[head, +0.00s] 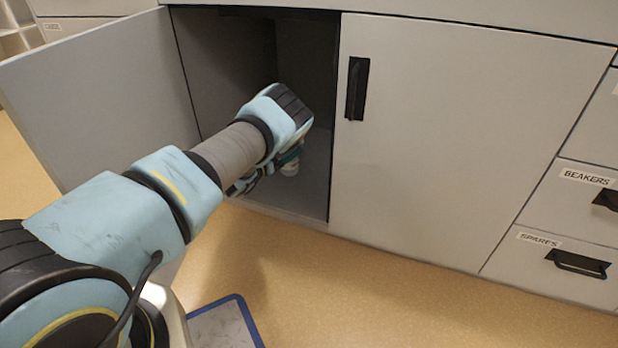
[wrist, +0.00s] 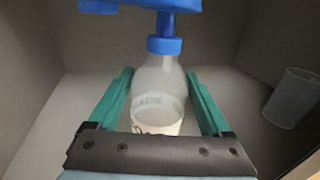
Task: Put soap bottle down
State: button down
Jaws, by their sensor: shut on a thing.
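The soap bottle (wrist: 158,90) is clear with a blue pump top and a pale label. It stands upright between the green fingers of my gripper (wrist: 160,100) in the wrist view, and my gripper is shut on it. In the head view my arm reaches into the open cabinet (head: 310,180), with my gripper (head: 268,172) low inside near the cabinet floor. Only a small pale part of the bottle (head: 290,168) shows there; my arm hides the rest. I cannot tell whether its base touches the cabinet floor.
A translucent cup (wrist: 291,97) stands to the right inside the cabinet. The left cabinet door (head: 100,90) is swung open; the right door (head: 450,140) is shut. Drawers labelled beakers and spares are at the far right. A blue-edged mat (head: 222,328) lies on the floor.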

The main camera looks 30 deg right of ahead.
aim_at(283, 171)
notch_tip(283, 171, down, 8)
jog(key=b, duration=0.3)
jog(key=shift+r, duration=0.1)
grip_release()
jog(key=p+v, duration=0.4)
jog(key=v, duration=0.8)
jog(key=shift+p, duration=0.35)
